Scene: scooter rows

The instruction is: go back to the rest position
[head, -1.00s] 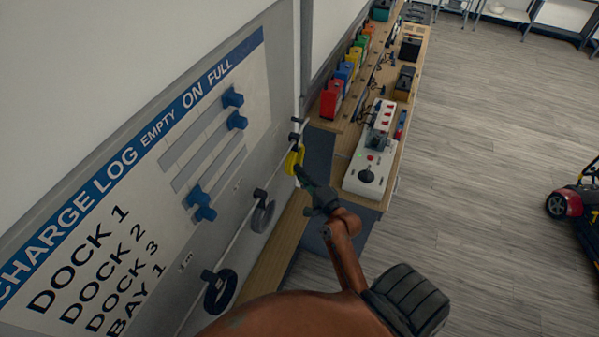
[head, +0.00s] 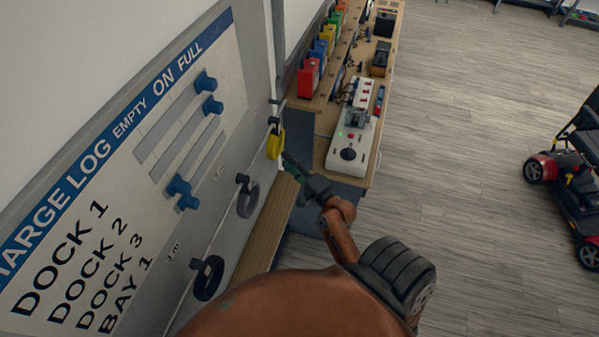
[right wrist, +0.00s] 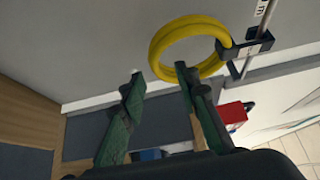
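My right gripper (head: 287,160) is beside a yellow ring (head: 275,144) that hangs on a hook of the wall rail. In the right wrist view the gripper's two green fingers (right wrist: 157,74) stand apart with nothing between them. The yellow ring (right wrist: 158,42) hangs from its dark hook just beyond the fingertips; whether the right finger touches it I cannot tell. My left gripper is not in view.
A charge log board (head: 130,165) with blue sliders covers the wall at left. Dark rings (head: 247,199) hang on the lower hooks. A bench with a control box (head: 351,150) and coloured blocks (head: 310,76) stands beyond. A scooter (head: 572,180) is at right; grey floor between is clear.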

